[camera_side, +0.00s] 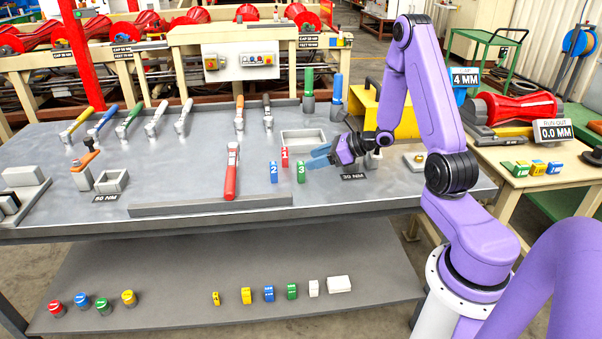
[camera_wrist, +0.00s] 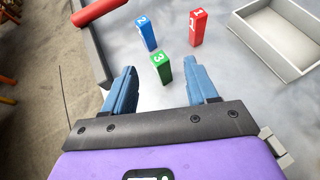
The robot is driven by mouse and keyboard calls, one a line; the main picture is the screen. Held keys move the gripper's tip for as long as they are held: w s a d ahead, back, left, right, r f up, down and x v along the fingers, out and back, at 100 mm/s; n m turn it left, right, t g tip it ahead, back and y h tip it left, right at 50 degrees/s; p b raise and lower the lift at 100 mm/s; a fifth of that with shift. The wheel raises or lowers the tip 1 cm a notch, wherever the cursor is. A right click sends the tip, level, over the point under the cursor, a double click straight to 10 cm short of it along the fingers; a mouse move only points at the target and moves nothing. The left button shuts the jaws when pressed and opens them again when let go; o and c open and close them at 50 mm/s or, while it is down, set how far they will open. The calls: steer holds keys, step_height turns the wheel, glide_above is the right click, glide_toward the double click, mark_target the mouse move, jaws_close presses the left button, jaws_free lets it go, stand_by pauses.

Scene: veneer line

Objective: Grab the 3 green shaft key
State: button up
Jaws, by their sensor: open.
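The green shaft key (camera_side: 301,172), marked 3, stands upright on the grey table. It also shows in the wrist view (camera_wrist: 162,68), ahead of the fingertips and between their lines. My gripper (camera_side: 315,157) has blue fingers and is just right of the green key in the side view. In the wrist view my gripper (camera_wrist: 164,80) is open with nothing between its fingers. A blue key (camera_side: 274,172), marked 2, stands left of the green one. A red key (camera_side: 285,156), marked 1, stands behind them. Both also show in the wrist view, blue (camera_wrist: 147,33) and red (camera_wrist: 197,27).
A grey open tray (camera_side: 304,141) lies behind the keys. A red-handled tool (camera_side: 232,172) lies to their left, across a grey bar (camera_side: 190,207) along the front. A green cylinder (camera_side: 309,88) and a blue one (camera_side: 337,91) stand at the back.

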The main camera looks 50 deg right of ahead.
mark_target(302, 163)
steer(key=shift+x, duration=2.8)
jaws_close()
